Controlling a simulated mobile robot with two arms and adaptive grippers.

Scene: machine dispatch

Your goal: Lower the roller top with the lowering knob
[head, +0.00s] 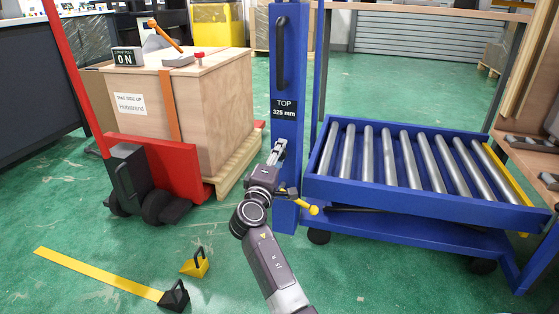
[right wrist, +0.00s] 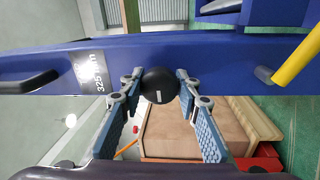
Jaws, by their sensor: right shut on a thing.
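The roller top (head: 413,197) is a blue frame with several metal rollers, at the right of the head view. It stands beside a blue column (head: 286,60) whose black label (head: 284,109) reads "TOP 325 mm". My right gripper (head: 279,151) is at the front of the column, below the label. The right wrist view shows a black round lowering knob (right wrist: 158,93) with a pale mark between the fingertips. My right gripper (right wrist: 157,78) is shut on it there. In the head view the gripper hides the knob. My left gripper is not in view.
A yellow-tipped lever (head: 308,207) sticks out below my right gripper. A wooden crate (head: 210,120) on a red pallet truck (head: 160,160) stands at left.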

